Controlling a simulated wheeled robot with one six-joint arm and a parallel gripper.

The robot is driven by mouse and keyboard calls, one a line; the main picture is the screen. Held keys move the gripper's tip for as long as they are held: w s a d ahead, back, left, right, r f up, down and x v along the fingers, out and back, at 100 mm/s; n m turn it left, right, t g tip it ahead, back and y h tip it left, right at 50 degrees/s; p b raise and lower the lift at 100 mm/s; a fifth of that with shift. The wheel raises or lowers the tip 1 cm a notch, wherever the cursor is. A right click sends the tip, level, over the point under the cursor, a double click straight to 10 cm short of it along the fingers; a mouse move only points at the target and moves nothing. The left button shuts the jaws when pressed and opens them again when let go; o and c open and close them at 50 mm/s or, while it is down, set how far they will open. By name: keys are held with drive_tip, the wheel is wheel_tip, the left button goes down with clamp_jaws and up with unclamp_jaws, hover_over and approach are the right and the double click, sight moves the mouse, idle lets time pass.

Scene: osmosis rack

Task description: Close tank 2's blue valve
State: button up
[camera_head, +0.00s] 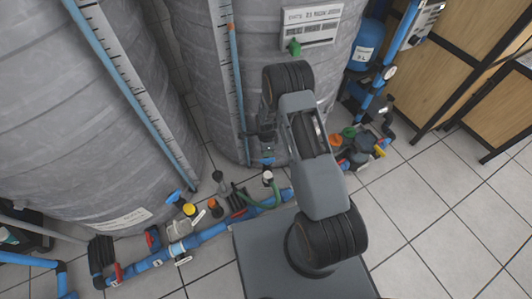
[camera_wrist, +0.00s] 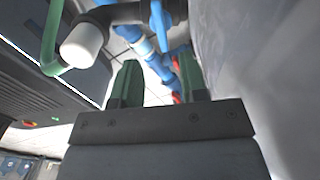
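Two big grey tanks show in the head view, one at the left (camera_head: 75,120) and one in the middle (camera_head: 195,60). The middle tank bears a white sign whose number I cannot read surely. In the wrist view a blue valve handle (camera_wrist: 159,24) sits on a dark pipe fitting beside a pale tank wall (camera_wrist: 270,80). My gripper (camera_wrist: 158,80) is open, its two green fingers apart and empty, pointing toward the handle without visibly holding it. In the head view my arm partly hides the area at the middle tank's foot.
Blue pipes (camera_head: 205,236) with several coloured valves run along the floor in front of the tanks. A white-ended fitting (camera_wrist: 82,46) and a green hose (camera_wrist: 52,35) lie left of the handle. More piping crowds the right; tiled floor (camera_head: 435,215) is free at the lower right.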

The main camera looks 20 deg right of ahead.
drive_tip(key=shift+r+p, duration=0.5)
drive_tip(key=shift+r, duration=1.65)
